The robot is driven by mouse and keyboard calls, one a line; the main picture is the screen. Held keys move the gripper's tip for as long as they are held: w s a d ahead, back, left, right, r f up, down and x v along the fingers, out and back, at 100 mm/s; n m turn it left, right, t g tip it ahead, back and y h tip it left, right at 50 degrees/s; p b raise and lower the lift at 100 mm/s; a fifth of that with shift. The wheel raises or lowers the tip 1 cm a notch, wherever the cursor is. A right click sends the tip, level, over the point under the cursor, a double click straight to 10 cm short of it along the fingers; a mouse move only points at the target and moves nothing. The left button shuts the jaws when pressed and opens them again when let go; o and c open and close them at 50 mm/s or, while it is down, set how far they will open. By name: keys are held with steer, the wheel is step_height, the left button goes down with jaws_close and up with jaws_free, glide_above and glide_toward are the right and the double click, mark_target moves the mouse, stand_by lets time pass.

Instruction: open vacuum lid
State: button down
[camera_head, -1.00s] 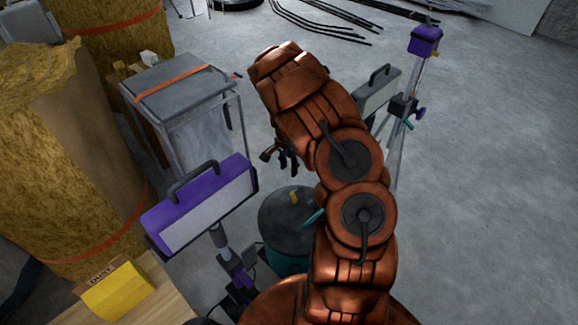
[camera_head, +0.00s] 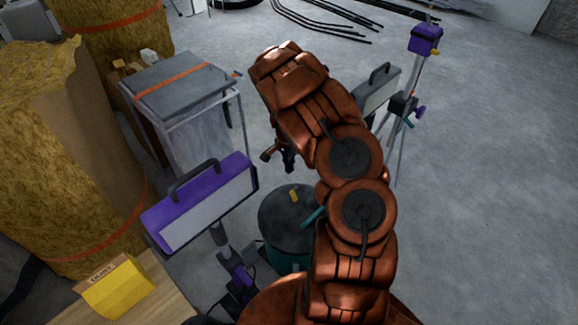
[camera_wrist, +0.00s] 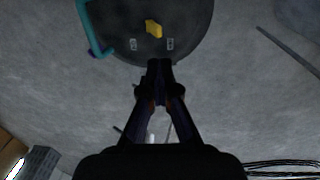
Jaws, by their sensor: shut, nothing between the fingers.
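The vacuum (camera_head: 281,262) is a teal drum with a dark round lid (camera_head: 275,217), standing on the floor left of my arm. A small yellow piece (camera_head: 293,196) sits on top of the lid. In the wrist view the lid (camera_wrist: 190,30) is at the top, with the yellow piece (camera_wrist: 153,28) near its middle and a small pale fitting on either side. My gripper (camera_wrist: 160,66) is shut and empty, its fingertips overlapping the lid's near edge in the picture. In the head view my gripper (camera_head: 288,160) hangs beyond the lid, partly hidden by my arm. Whether it touches the lid is unclear.
A purple work light (camera_head: 205,203) stands close left of the vacuum. A teal bar (camera_wrist: 92,30) runs beside the lid. A yellow box (camera_head: 118,288) is on a wooden top at lower left. A grey-topped stand (camera_head: 180,80) is behind.

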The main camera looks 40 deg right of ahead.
stand_by(0.4)
steer(key=c, duration=1.1)
jaws_free()
steer(key=shift+c, duration=0.2)
steer(key=shift+r, duration=0.15)
step_height(320, 180, up, 12)
steer(key=shift+w, duration=0.35)
